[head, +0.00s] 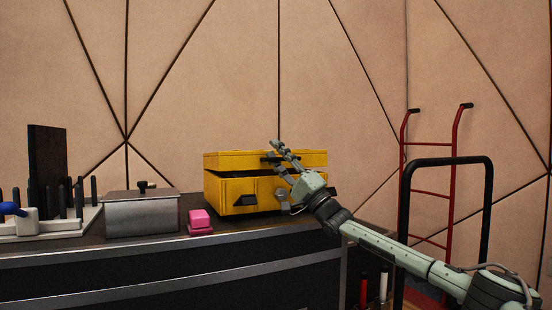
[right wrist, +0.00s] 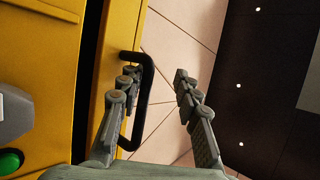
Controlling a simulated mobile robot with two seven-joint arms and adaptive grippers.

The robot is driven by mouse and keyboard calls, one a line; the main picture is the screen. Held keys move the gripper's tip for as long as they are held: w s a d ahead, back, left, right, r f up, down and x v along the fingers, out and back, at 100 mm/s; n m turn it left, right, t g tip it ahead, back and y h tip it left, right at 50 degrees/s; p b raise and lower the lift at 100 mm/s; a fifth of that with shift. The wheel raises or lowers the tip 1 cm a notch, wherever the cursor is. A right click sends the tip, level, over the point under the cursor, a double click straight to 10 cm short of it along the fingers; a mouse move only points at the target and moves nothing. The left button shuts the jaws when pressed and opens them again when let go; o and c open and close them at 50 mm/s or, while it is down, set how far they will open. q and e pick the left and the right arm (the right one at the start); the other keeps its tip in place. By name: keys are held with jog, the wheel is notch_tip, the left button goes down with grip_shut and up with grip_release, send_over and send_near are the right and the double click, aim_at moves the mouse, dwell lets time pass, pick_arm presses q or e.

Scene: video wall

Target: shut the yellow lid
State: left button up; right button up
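The yellow lid (head: 235,159) sits raised a little above the yellow box (head: 229,184), with a dark gap between them at the front. In the right wrist view the lid (right wrist: 125,32) carries a black looped handle (right wrist: 150,85), and the dark gap separates it from the box body (right wrist: 42,60). My right gripper (head: 279,152) is at the lid's front, towards its right side. In the wrist view its fingers (right wrist: 158,98) are spread apart, one overlapping the handle loop; I cannot tell whether it touches. My left gripper is out of view.
A grey lidded metal box (head: 142,216), a pink block (head: 201,219) and a rack with dark pegs (head: 60,222) stand left of the yellow box on the dark case (head: 160,268). A red hand truck (head: 452,170) stands at the right.

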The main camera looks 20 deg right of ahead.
jog(key=shift+w+f, duration=0.1)
jog(key=shift+f, duration=0.15)
jog(key=v, duration=1.1)
jog(key=shift+s+d, duration=0.2)
jog(key=shift+s, duration=0.25)
jog(key=shift+f, duration=0.15)
